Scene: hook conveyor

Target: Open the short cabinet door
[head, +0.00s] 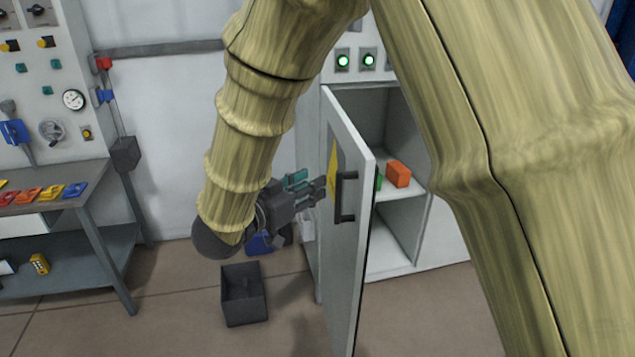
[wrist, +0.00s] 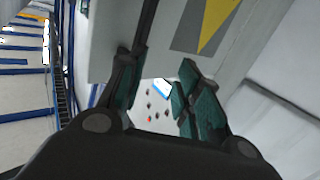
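The short cabinet door (head: 352,260) stands swung well out from the cabinet (head: 405,235), whose shelves show behind it. A dark bar handle (head: 345,197) is on the door's outer face near its free edge, beside a yellow triangle sign (head: 332,170). My gripper (head: 312,188) is at the left of the door, with its fingers close to the outer face near the sign; contact cannot be told. In the wrist view my gripper (wrist: 155,88) has its fingers apart with nothing between them. The door's panel (wrist: 160,45) and sign (wrist: 217,22) lie just beyond.
An orange block (head: 398,173) sits on the cabinet shelf, with a partly hidden green item beside it. A dark open bin (head: 244,294) stands on the floor left of the door. A workbench (head: 85,212) is at the left. Floor between bench and bin is clear.

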